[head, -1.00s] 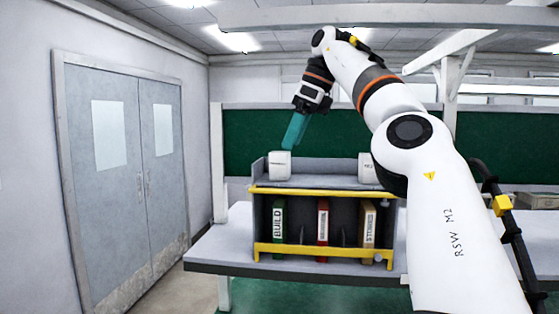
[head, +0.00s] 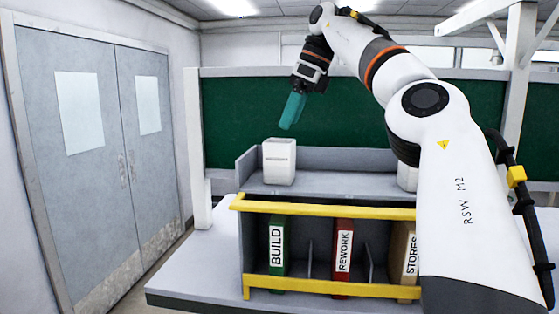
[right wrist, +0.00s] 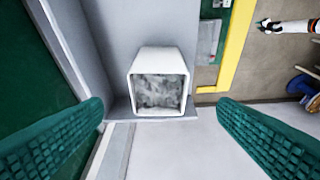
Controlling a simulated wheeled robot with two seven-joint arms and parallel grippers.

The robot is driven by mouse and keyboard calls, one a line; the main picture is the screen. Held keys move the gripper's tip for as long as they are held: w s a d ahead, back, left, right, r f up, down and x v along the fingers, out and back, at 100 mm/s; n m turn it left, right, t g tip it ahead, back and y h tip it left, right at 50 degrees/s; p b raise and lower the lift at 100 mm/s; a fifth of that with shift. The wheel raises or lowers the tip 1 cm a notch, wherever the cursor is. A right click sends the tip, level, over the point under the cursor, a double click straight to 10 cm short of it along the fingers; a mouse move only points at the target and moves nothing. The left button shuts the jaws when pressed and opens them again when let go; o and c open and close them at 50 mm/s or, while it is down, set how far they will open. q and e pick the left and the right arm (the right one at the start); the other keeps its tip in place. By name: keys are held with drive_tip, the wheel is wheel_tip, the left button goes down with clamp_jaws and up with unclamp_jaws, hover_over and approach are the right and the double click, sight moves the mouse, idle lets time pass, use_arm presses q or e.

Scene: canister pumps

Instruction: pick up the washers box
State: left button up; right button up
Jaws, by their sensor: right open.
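A white box (head: 280,163) with a small dark label, too small to read for certain, stands upright at the left of the rack's top shelf; it appears to be the washers box. In the right wrist view this box (right wrist: 160,53) is open-topped, with grey contents inside. My right gripper (head: 291,111) has teal fingers and hangs above the box, apart from it. In the right wrist view the right gripper (right wrist: 160,108) is open, its fingers wide to either side of the box, with nothing between them in grip. My left gripper is out of view.
A second white box (head: 407,178) is partly hidden behind my right arm. The grey rack (head: 330,188) has yellow rails and holds green BUILD (head: 277,246), red REWORK (head: 343,259) and tan STORES (head: 404,250) binders. A green panel (head: 240,112) stands behind.

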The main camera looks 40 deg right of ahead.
sight(282, 141)
drive_tip(key=shift+a+f, duration=0.2)
drive_tip(key=shift+f, duration=0.25)
drive_tip(key=x, duration=0.3)
drive_tip(key=shift+w+f+b, duration=0.1)
drive_tip(key=shift+f+b, duration=0.25)
drive_tip(key=shift+f, duration=0.05)
drive_tip(key=shift+w+f, duration=0.35)
drive_tip(key=shift+f, duration=0.1)
drive_tip(key=x, duration=0.3)
drive_tip(key=shift+s+f+p, duration=0.1)
drive_tip(key=shift+f+p, duration=0.25)
drive_tip(key=shift+f, duration=0.1)
drive_tip(key=shift+w+f, duration=0.3)
drive_tip(key=shift+f, duration=0.25)
drive_tip(key=shift+a+r, duration=0.1)
drive_tip(key=shift+a, duration=0.05)
drive_tip(key=c, duration=1.2)
drive_tip(key=shift+c, duration=0.2)
